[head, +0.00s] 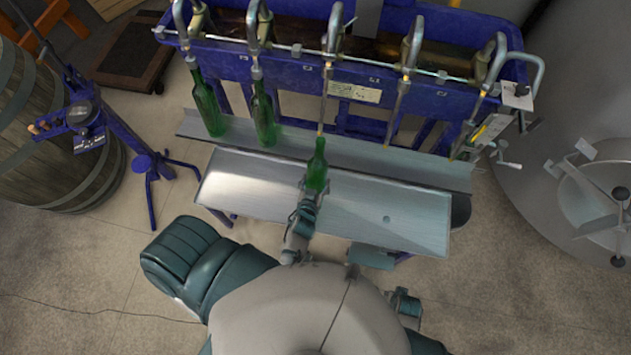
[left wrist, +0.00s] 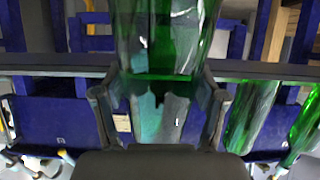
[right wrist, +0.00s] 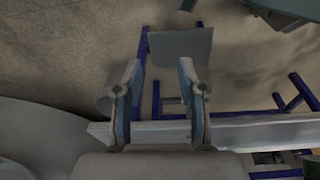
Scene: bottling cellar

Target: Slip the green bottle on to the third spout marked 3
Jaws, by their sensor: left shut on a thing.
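The green bottle (head: 317,172) is upright or nearly so in my left gripper (head: 308,203), above the tray in front of the filler. In the left wrist view the bottle (left wrist: 165,35) fills the space between the fingers of my left gripper (left wrist: 160,95), which are shut on it. The third spout (head: 325,95) from the left hangs down to the bottle's mouth. I cannot tell whether its tip is inside the neck or just above it. The number marks are too small to read. My right gripper (right wrist: 155,85) is open and empty in the right wrist view.
Two other green bottles stand under the first (head: 207,108) and second (head: 264,118) spouts. The fourth (head: 398,105) and fifth spouts are empty. The metal tray (head: 400,215) is mostly bare. A barrel and blue stand are left, a steel tank right.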

